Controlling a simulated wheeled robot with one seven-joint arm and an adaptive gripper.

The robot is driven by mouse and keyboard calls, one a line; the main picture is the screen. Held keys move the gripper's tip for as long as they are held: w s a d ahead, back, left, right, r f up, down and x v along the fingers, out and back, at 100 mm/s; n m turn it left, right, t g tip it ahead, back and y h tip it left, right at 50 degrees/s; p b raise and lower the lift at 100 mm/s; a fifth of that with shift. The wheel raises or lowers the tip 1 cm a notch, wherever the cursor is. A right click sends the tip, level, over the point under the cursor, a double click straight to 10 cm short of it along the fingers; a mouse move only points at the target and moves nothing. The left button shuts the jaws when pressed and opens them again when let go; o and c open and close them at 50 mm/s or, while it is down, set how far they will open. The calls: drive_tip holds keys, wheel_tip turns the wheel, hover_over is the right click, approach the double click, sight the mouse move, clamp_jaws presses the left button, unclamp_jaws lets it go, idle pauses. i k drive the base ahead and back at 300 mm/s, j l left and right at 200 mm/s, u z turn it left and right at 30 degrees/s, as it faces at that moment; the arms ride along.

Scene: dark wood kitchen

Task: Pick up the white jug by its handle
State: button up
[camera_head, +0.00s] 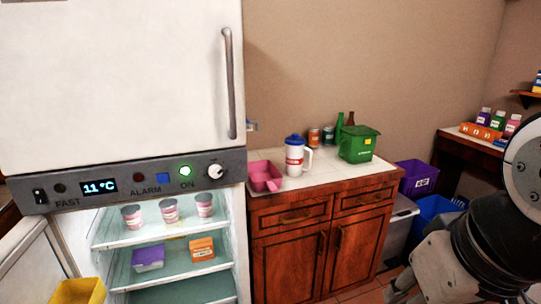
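The white jug (295,160) stands upright on the light countertop (335,178). It has a blue lid, a red and blue label on its front, and a white handle (308,158) facing right. My arm (490,245) shows at the lower right, well apart from the jug. The gripper at its end cannot be made out in this view. Nothing is touching the jug's handle.
A pink container (265,177) sits left of the jug, and a green bin (358,144) right of it. Cans (314,137) and bottles (339,127) stand behind. The open fridge (120,90) is at left; purple (415,178) and blue (432,209) bins are right of the cabinet.

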sight(294, 154)
drive_tip(key=i+l+z, duration=0.15)
drive_tip(key=i+l, duration=0.15)
drive_tip(key=i+l+z, duration=0.15)
drive_tip(key=i, duration=0.4)
drive_tip(key=i+l+z, duration=0.1)
drive_tip(key=i+l, duration=0.15)
drive_tip(key=i, duration=0.2)
drive_tip(key=i+l+z, duration=0.15)
drive_tip(key=i, duration=0.3)
